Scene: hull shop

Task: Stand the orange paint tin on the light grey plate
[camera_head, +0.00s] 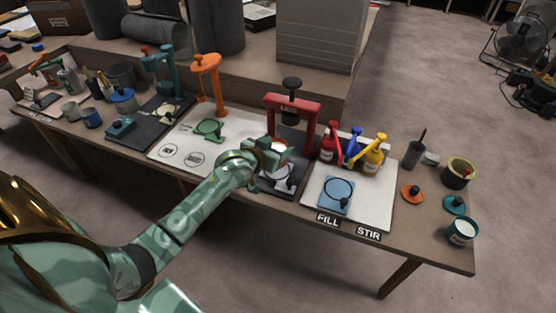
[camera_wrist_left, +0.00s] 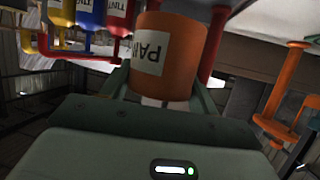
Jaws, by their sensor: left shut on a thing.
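My left gripper (camera_head: 268,152) is shut on the orange paint tin (camera_head: 278,146) and holds it in front of the red press (camera_head: 292,103). In the left wrist view the tin (camera_wrist_left: 182,60) sits between the fingers, its white label upside down in that picture. A light grey plate (camera_head: 279,184) shows on the press's dark base, just below the tin in the head view. The tin looks raised above it; the gripper hides part of the space between. My right gripper is not in view.
Red, blue and yellow bottles (camera_head: 352,153) stand right of the press on a white board (camera_head: 378,205). An orange stand (camera_head: 208,80) rises on another white board to the left. A teal tin (camera_head: 461,233) stands near the right table edge.

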